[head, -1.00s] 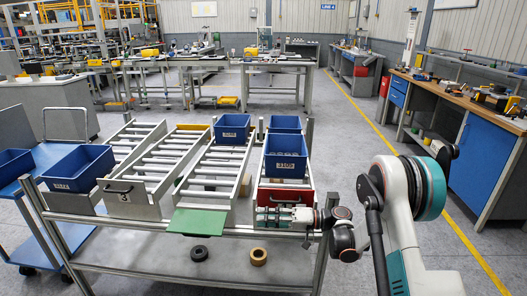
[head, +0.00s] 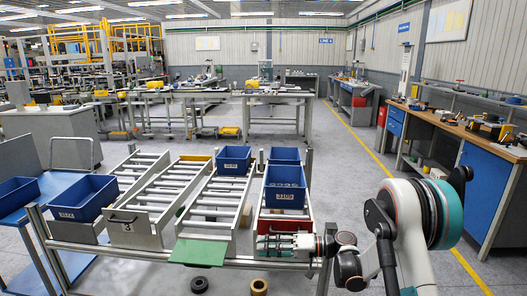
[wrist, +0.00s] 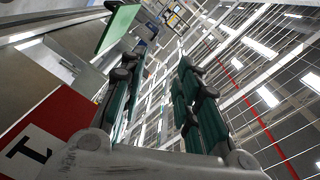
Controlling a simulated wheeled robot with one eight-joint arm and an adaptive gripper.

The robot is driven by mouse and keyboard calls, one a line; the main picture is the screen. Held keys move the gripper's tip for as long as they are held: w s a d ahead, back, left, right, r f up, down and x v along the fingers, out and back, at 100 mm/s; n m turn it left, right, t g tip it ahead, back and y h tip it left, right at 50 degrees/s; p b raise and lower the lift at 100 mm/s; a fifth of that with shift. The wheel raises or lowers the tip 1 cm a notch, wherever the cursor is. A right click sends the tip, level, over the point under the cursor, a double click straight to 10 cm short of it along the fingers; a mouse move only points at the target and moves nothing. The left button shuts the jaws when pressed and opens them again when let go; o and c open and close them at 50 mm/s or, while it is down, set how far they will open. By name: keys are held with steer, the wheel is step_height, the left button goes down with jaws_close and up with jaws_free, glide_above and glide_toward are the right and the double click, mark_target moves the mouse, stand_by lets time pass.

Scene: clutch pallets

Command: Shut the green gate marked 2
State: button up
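The green gate (head: 199,251) is a flat plate at the front end of a roller lane. It lies folded out, near level, and its number is not visible. It also shows at the upper left of the wrist view (wrist: 118,28). My gripper (head: 264,244) points left, in front of and just below the red gate, with its fingertips a short way right of the green gate. Its fingers are apart and empty in the wrist view (wrist: 158,80). The red gate (head: 296,224), marked 1 in the wrist view (wrist: 60,125), stands upright.
A grey gate (head: 130,232) with a handle stands upright at the left lane. Blue bins sit on the lanes, one at the back of the green gate's lane (head: 233,160) and two on the right lane (head: 284,186). A blue cart (head: 58,195) stands left.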

steer(key=s+d+r+m+t+h, duration=0.2)
steer(key=s+d+r+m+h, duration=0.15)
steer(key=s+r+h, duration=0.6)
steer(key=s+d+r+t+h, duration=0.1)
steer(key=s+d+h, duration=0.1)
steer(key=s+d, duration=0.3)
steer(key=s+d+r+t+h, duration=0.1)
steer(key=s+d+h, duration=0.2)
steer(key=s, duration=0.8)
steer(key=s+d+r+t+h, duration=0.1)
steer(key=s+d+h, duration=0.1)
steer(key=s+d, duration=0.5)
steer(key=shift+s+r, duration=0.35)
steer(key=shift+s, duration=0.1)
steer(key=shift+s+d+m+h, duration=0.15)
steer(key=shift+s+m+h, duration=0.1)
steer(key=shift+h, duration=0.1)
jaws_close()
steer(key=shift+w, duration=0.1)
